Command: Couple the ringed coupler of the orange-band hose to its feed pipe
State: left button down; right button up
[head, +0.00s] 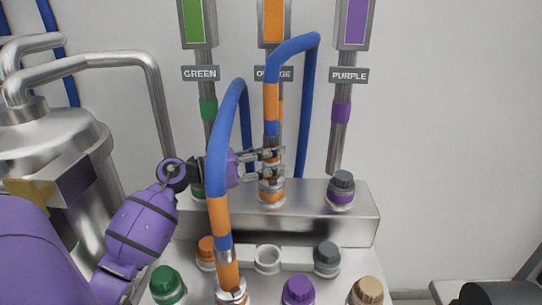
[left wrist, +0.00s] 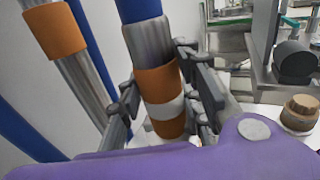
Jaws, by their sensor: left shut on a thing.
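My left gripper (head: 280,163) reaches in from the left and is shut on the coupler of an orange-band blue hose (head: 271,98). In the left wrist view the fingers flank this coupler (left wrist: 158,82), with a pale ring between orange parts below a steel sleeve. The coupler stands upright over the steel block; whether it touches a port there I cannot tell. The orange feed pipe (head: 281,112) is mostly hidden behind the hose; a banded steel pipe (left wrist: 55,30) shows in the left wrist view. A second orange-band hose (head: 219,215) rises in front. My right gripper is not in view.
The steel block (head: 300,222) has a capped purple port (head: 341,190). Green (head: 208,108) and purple (head: 341,113) pipes hang on either side. Several capped fittings, including a purple cap (head: 299,290), stand in front. A steel tank (head: 50,140) is at left.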

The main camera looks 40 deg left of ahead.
pick_arm(q)
jog(key=shift+f, duration=0.1)
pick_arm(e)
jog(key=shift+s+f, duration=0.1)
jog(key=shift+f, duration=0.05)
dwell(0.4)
pick_arm(q)
jog(key=c, duration=0.7)
grip_release()
jog(key=shift+r+p, duration=2.55)
jog(key=shift+r, duration=3.5)
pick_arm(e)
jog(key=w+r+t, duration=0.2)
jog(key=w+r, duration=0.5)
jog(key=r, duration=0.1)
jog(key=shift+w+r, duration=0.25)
pick_arm(q)
jog(key=shift+f, duration=0.1)
